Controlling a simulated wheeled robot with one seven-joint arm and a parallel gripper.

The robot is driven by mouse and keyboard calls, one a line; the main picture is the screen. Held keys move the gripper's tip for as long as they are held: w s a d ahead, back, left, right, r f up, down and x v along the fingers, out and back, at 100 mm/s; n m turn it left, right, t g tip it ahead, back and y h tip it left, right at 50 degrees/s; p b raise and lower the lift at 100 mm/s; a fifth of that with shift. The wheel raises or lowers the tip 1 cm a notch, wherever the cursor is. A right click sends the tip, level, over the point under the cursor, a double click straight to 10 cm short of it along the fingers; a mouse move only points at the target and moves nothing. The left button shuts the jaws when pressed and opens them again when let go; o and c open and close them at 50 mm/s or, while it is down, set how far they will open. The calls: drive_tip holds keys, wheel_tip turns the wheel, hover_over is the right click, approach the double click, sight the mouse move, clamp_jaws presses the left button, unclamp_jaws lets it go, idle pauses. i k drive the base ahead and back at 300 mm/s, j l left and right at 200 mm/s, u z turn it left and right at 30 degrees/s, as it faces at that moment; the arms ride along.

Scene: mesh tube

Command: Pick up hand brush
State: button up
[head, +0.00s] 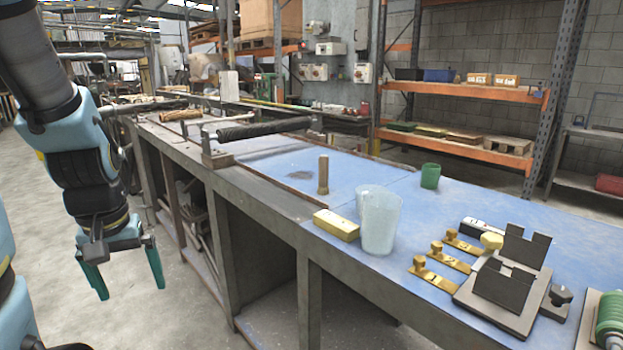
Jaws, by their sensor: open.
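My gripper (131,284) hangs at the left, its two green fingers apart and pointing down with nothing between them. It is over the floor, left of the workbench and apart from it. I cannot pick out the hand brush for certain. A small white and dark object (483,228) lies at the right of the blue bench top, behind brass pieces; its kind is too small to tell. A yellow block (336,225) lies near the bench's front edge, and an upright wooden cylinder (323,175) stands behind it.
The blue workbench (270,172) has translucent cups (381,222), a green cup (430,176), brass pieces (434,278) and a dark metal fixture (508,286). A dark roller (262,130) lies across its far part. Free bench surface shows around the wooden cylinder.

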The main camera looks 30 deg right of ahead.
sight(322, 189)
drive_tip(key=z, duration=0.95)
